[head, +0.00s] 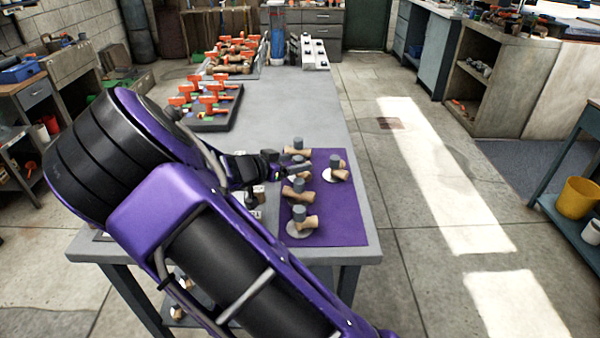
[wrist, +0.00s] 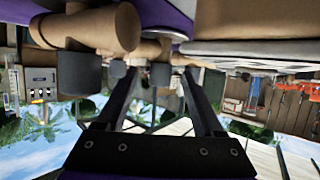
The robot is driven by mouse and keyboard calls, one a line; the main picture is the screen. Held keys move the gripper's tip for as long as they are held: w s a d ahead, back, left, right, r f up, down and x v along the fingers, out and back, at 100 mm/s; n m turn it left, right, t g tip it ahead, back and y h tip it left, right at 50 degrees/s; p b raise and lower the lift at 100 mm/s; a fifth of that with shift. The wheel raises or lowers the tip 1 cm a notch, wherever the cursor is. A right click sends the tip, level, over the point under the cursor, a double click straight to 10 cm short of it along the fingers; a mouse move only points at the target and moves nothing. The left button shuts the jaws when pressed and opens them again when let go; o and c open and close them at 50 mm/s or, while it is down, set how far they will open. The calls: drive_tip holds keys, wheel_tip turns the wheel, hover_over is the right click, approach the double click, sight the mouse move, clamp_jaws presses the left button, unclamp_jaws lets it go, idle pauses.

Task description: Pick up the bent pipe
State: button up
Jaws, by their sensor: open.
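Several bent pipes with tan bodies and grey ends stand on a purple mat (head: 345,225) on the table. One pipe (head: 305,221) is on a round pale base at the front; others are in the middle (head: 299,193), at the right (head: 334,164) and at the back (head: 297,147). I cannot tell which one the task means. My gripper (head: 303,168) is open, low over the mat among the pipes. The wrist view is upside down; a large pipe (wrist: 105,27) is near at upper left, and a grey pipe end (wrist: 160,74) shows between my fingertips (wrist: 159,76). Contact is unclear.
The grey table (head: 300,105) is clear behind the mat. A dark tray of orange-handled parts (head: 209,108) and another tray (head: 236,62) stand at the back left. A white rack (head: 311,55) is at the far end.

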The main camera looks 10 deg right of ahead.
drive_tip(key=shift+x, duration=1.1)
clamp_jaws()
